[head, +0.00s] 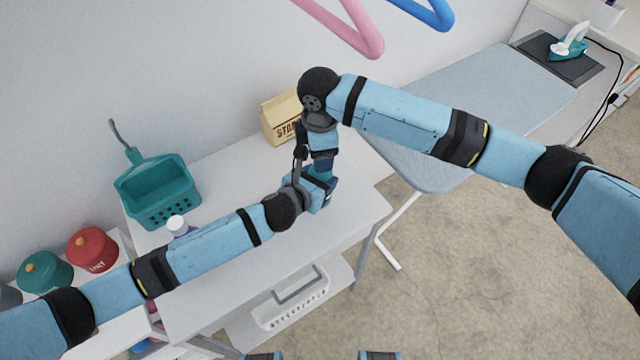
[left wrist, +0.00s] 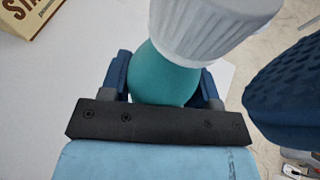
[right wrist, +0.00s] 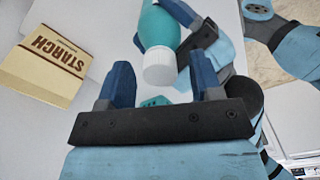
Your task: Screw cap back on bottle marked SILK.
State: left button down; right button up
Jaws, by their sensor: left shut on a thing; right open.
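A teal bottle (left wrist: 165,78) with no readable lettering is held in my left gripper (head: 322,188), whose fingers close around its sides in the left wrist view. A ribbed white cap (left wrist: 205,25) sits at the bottle's mouth end; I cannot tell how tightly it is seated. In the right wrist view, the bottle (right wrist: 159,25) and cap (right wrist: 160,68) point toward my right gripper (right wrist: 160,80). That gripper is open, its fingers on either side of the cap's end, with no clear contact. In the head view, the arms largely hide the bottle.
A starch box (head: 282,120) stands at the table's back. A teal basket (head: 158,190) and a white-capped purple bottle (head: 177,226) are at left. An ironing board (head: 470,110) lies to the right.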

jog(key=shift+r, duration=2.25)
notch_tip(320, 180, up, 4)
jog(key=shift+f, duration=0.25)
jog(key=shift+f, duration=4)
jog(key=shift+c, duration=0.4)
